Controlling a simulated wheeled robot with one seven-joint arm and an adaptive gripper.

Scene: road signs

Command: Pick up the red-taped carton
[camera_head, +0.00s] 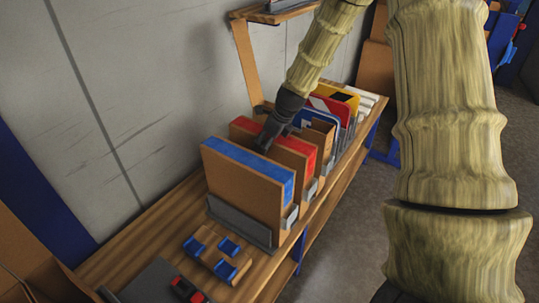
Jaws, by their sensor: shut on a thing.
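The red-taped carton (299,149) stands upright in a grey rack on the wooden bench, just behind the blue-taped carton (245,186). Red tape runs along its top edge. My gripper (265,141) reaches down from above and is shut on the top edge of the red-taped carton, near its middle. My gripper hides part of the tape, and the blue-taped carton hides most of the carton's lower face. The fingertips are small and dark here.
Several signs and panels, one blue and white (318,118) and one yellow (341,98), stand behind the carton. Blue-fitted holders (218,256) lie in front on the bench (181,212). A grey wall (110,110) is close on the left. Open floor (345,225) lies right.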

